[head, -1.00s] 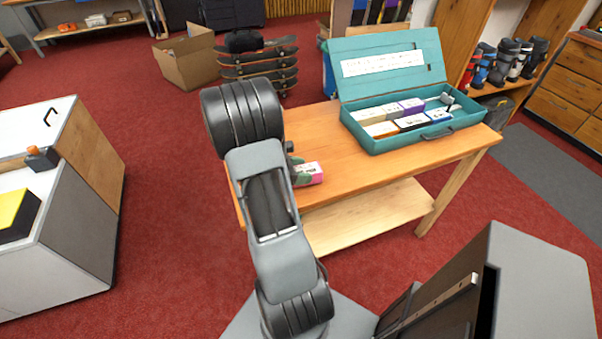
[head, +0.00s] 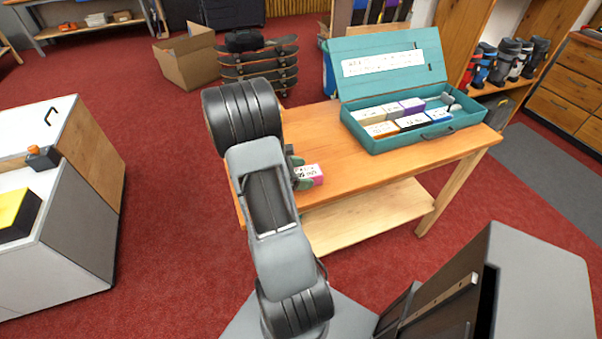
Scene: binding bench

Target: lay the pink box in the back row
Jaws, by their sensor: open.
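The pink box (head: 316,181), with a white printed label on top, lies on the near left part of the wooden bench. My gripper (head: 299,173) is at the box's left end, its dark green fingers low beside it. The fingers are open; my arm hides much of the gripper and the box's left end. Whether the fingers touch the box, I cannot tell. The open teal case (head: 392,143) stands on the bench's right part. Its back row (head: 391,111) holds white-topped boxes, one of them purple, with room at the right end. Its front row (head: 411,123) holds orange, black and blue boxes.
The case's raised lid (head: 391,63) carries a white written label and stands at the back. A small grey item (head: 447,98) sits at the case's right end. The bench top (head: 338,155) is clear between the pink box and the case.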

